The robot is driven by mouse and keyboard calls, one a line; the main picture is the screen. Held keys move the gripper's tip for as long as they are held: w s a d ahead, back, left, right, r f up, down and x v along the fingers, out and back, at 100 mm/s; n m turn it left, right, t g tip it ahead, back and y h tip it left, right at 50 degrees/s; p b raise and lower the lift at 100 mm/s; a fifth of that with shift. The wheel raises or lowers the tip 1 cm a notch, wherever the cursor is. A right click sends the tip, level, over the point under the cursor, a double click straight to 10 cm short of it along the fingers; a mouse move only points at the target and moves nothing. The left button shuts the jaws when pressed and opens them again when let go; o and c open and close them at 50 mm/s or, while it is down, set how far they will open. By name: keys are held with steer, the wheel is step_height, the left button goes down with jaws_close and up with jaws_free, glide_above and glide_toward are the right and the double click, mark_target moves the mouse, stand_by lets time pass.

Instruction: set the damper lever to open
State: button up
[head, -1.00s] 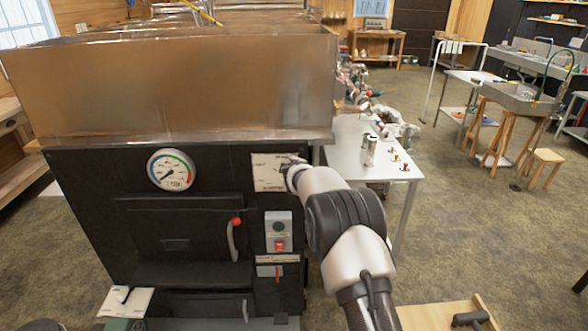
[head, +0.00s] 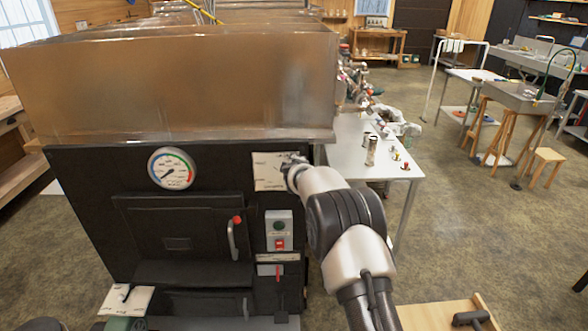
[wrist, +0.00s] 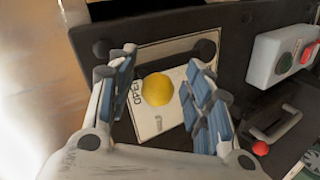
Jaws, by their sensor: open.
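The damper lever's yellow ball knob (wrist: 158,89) shows in the wrist view, in front of a pale label plate (wrist: 150,118) with the word OPEN at its left side. My gripper (wrist: 163,62) is open, with one finger on each side of the knob. I cannot tell whether either finger touches it. In the head view, my gripper (head: 294,163) is at the right part of the label plate (head: 266,178) on the black evaporator front, and the knob is hidden there.
A switch box (head: 279,231) and a red-tipped door handle (head: 233,240) are below the plate. A pressure dial (head: 171,168) is to the left. The metal pan (head: 180,85) overhangs above. A side table (head: 345,150) with small items stands to the right.

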steer(key=shift+r, duration=0.15)
steer(key=v, duration=1.2)
